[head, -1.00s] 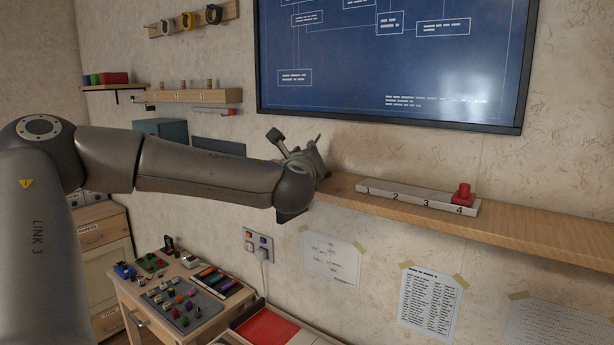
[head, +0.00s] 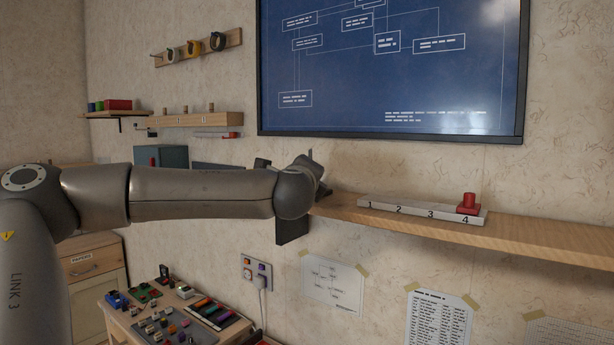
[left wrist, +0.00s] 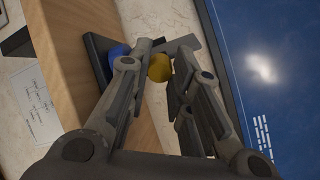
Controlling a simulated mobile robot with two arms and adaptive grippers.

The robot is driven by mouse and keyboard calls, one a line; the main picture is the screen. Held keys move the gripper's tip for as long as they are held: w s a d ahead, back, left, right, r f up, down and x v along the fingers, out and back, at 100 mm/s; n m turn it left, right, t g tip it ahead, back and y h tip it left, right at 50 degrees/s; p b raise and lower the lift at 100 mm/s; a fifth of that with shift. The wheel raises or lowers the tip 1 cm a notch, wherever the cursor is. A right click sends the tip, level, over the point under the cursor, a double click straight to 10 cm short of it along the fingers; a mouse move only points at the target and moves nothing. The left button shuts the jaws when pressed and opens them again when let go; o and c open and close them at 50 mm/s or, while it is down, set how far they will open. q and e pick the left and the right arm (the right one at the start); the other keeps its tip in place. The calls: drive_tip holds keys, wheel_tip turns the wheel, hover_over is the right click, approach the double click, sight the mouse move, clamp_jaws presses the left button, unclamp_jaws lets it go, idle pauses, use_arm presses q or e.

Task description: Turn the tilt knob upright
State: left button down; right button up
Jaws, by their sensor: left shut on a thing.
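In the left wrist view a yellow ball-shaped knob (left wrist: 159,68) sits between the fingertips of my left gripper (left wrist: 166,58), which is shut on it. A blue ball (left wrist: 119,51) lies just left of the left finger, against a dark plate (left wrist: 97,55) by the wooden shelf. Which of these is the tilt knob, and how far it is tilted, I cannot tell. In the head view my left arm reaches across to the left end of the wooden shelf (head: 545,241); its own links hide the fingertips and the knob. My right gripper is not in view.
A blue wall screen (head: 390,75) hangs above the shelf. A numbered strip (head: 415,210) with a red piece (head: 468,204) stands on the shelf. A socket plate (head: 257,272) and paper sheets (head: 333,285) are below; a cluttered bench (head: 175,325) is lower left.

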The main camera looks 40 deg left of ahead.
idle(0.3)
use_arm(q)
drive_tip(key=c, duration=1.3)
unclamp_jaws()
drive_tip(key=shift+a, duration=0.1)
drive_tip(key=v, duration=1.2)
drive_tip(key=shift+f, duration=0.1)
